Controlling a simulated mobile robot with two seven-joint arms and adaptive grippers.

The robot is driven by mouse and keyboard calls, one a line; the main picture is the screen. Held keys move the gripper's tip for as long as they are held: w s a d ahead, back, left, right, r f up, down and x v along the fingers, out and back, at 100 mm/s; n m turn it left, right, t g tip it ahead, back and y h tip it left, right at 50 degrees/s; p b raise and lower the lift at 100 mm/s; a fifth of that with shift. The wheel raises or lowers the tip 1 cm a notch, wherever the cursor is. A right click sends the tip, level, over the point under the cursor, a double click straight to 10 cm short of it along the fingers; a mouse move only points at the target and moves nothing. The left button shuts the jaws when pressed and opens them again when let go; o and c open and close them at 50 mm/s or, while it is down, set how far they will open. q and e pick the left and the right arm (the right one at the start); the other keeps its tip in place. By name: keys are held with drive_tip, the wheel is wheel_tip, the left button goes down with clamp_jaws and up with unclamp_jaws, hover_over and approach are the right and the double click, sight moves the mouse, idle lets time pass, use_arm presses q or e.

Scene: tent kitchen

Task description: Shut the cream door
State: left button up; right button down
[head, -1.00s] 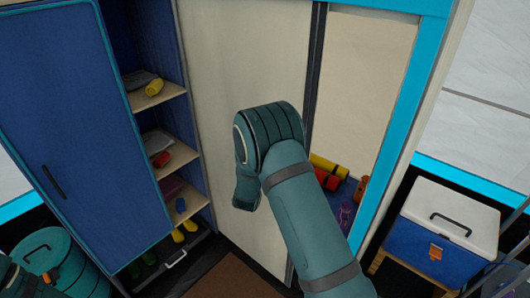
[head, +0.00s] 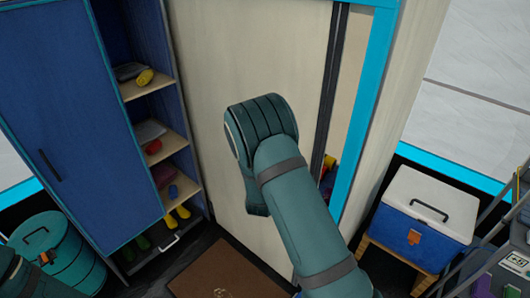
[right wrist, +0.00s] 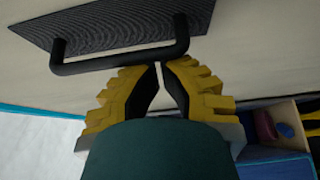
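The cream door (head: 270,50) is a tall sliding panel beside the blue cabinet. A narrow gap stands between its dark right edge (head: 329,95) and the cyan frame (head: 365,105). My right arm reaches across the door; its gripper is hidden behind my wrist in the head view. In the right wrist view the yellow fingers of my right gripper (right wrist: 159,68) are almost together, with their tips at the black bar handle (right wrist: 100,65) of the door. They look shut, not wrapped around the bar. My left gripper is out of view.
A blue cabinet (head: 70,120) with shelves of small items stands left of the door. A teal drum (head: 60,250) is at lower left. A blue and white cooler (head: 430,215) sits on a stand at right. A brown mat (head: 225,275) lies on the floor.

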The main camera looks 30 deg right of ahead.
drive_tip(key=s, duration=0.1)
drive_tip(key=s+d, duration=0.1)
drive_tip(key=s, duration=0.1)
drive_tip(key=s+d, duration=0.1)
drive_tip(key=shift+s, duration=0.4)
drive_tip(key=shift+s, duration=0.1)
drive_tip(key=v, duration=1.2)
